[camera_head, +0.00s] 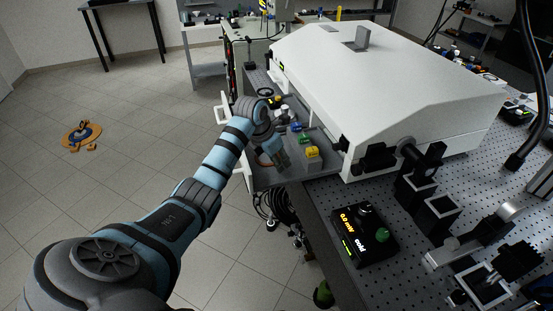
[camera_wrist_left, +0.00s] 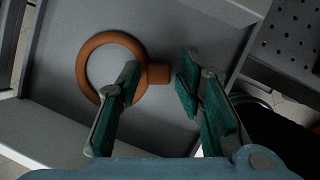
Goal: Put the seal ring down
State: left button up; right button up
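The seal ring (camera_wrist_left: 82,68) is an orange-brown ring with a small square tab. In the left wrist view it lies flat, or nearly so, over the grey floor of an open drawer (camera_wrist_left: 52,62). My left gripper (camera_wrist_left: 160,74) is open. Its green-padded fingers stand apart on either side of the tab, and the left finger covers part of the band. I see no finger closed on it. In the head view my left gripper (camera_head: 275,156) reaches down into the drawer (camera_head: 262,181), and I cannot make out the ring there. My right gripper is not in view.
The drawer holds yellow (camera_head: 312,152) and green (camera_head: 304,139) parts near the gripper. A white housing (camera_head: 385,85) stands right beside it. A black meter (camera_head: 358,236) and optics mounts occupy the perforated bench. Cables hang below the drawer. The floor at left is mostly clear.

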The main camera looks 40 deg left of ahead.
pick_arm(q)
jog(key=shift+r, duration=0.3)
jog(key=v, duration=1.1)
jog(key=shift+s+r+p, duration=0.15)
jog(key=shift+r+p, duration=0.2)
jog(key=shift+r, duration=0.05)
jog(key=shift+a, duration=0.1)
